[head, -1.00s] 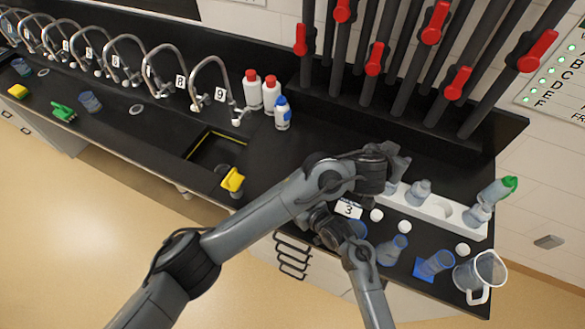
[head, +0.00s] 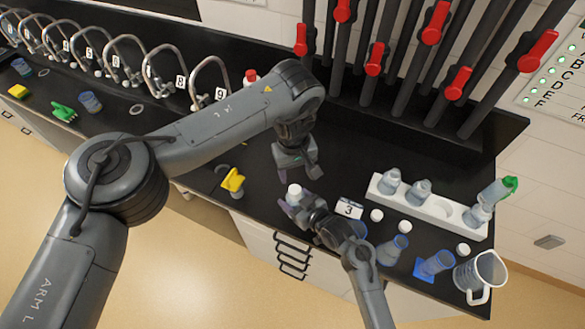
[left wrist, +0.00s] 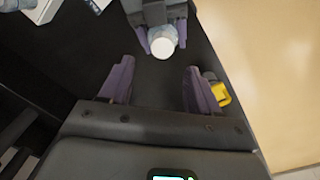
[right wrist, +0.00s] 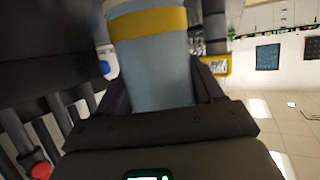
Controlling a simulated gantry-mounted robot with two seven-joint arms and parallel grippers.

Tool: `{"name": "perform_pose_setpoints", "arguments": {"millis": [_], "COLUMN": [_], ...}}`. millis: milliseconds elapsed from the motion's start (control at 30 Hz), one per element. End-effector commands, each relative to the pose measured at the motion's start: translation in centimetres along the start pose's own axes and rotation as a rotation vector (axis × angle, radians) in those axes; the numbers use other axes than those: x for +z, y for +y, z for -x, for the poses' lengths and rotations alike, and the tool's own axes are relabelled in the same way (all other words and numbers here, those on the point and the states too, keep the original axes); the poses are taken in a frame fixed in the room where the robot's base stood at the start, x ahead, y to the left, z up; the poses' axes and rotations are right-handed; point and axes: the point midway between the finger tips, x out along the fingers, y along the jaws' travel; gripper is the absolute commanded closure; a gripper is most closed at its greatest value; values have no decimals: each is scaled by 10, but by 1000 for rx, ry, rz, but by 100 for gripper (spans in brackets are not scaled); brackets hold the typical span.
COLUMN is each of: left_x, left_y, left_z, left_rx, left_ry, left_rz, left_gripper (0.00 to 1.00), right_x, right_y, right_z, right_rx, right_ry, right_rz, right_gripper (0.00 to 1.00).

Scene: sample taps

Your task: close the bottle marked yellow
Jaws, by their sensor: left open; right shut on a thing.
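My right gripper (head: 292,203) is shut on a clear bluish bottle. In the right wrist view the bottle (right wrist: 152,75) fills the jaws and carries a yellow band (right wrist: 150,23). A white cap (head: 294,190) shows at its top in the head view. The white cap (left wrist: 163,46) also shows in the left wrist view, just beyond my left fingertips; whether it is screwed tight I cannot tell. My left gripper (head: 298,170) is open and empty, just above the bottle. In the left wrist view its fingers (left wrist: 158,75) are spread, with bare counter between them.
Loose white caps (head: 377,215), a flask (head: 392,250), a blue-based cylinder (head: 435,263) and a jug (head: 482,272) stand nearer. A yellow object (head: 232,179) is by the front edge.

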Motion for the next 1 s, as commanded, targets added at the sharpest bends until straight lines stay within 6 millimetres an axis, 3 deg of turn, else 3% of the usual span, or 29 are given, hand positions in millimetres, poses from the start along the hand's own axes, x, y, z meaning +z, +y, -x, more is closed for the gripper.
{"name": "perform_pose_setpoints", "arguments": {"millis": [567, 1000], "left_x": [-3, -1], "left_y": [-8, -8], "left_z": [2, -47], "left_rx": [-20, -18], "left_ry": [-7, -10], "left_rz": [49, 49], "left_gripper": [38, 38], "right_x": [-1, -1], "right_y": [0, 0], "right_z": [0, 0], "right_rx": [0, 0], "right_ry": [2, 2], "right_rz": [1, 1], "right_gripper": [100, 100]}}
